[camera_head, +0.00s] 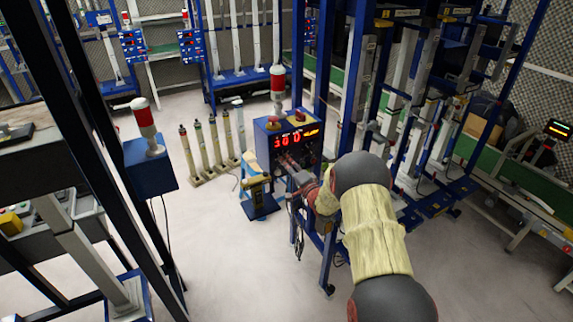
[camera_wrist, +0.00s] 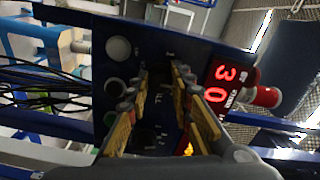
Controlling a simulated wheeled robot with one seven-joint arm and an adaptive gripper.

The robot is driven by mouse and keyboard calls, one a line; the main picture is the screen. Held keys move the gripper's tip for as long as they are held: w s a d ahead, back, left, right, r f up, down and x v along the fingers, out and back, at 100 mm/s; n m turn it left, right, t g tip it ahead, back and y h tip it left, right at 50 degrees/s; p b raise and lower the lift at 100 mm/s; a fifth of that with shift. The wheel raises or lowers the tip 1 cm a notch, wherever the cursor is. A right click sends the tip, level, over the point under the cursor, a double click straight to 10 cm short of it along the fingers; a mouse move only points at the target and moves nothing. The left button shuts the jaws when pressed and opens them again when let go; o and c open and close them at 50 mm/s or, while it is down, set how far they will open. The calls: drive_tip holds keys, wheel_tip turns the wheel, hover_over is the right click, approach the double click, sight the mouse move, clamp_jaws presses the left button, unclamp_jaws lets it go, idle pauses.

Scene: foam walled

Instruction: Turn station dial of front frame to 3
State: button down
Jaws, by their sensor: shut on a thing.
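The front frame's blue control box (camera_head: 262,135) stands near the middle of the head view, with red digits on its display (camera_head: 297,138). The display also shows in the wrist view (camera_wrist: 220,85), turned on its side, with a 3 and a 0 readable. My gripper (camera_head: 288,163) reaches the box's front face from the right. In the wrist view my gripper (camera_wrist: 162,82) has its two yellow-padded fingers at the dark panel, closed on the station dial. The dial is mostly hidden between the fingertips, and its setting cannot be read.
A red-and-white signal lamp (camera_head: 278,84) and red buttons top the box. Round panel buttons (camera_wrist: 118,49) sit beside my fingers. Blue frame posts stand close to my arm. Pale floor is open at front left.

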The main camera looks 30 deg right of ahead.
drive_tip(key=c, duration=1.6)
unclamp_jaws()
drive_tip(key=shift+o, duration=0.2)
drive_tip(key=s, duration=1.2)
drive_tip(key=shift+d, duration=0.2)
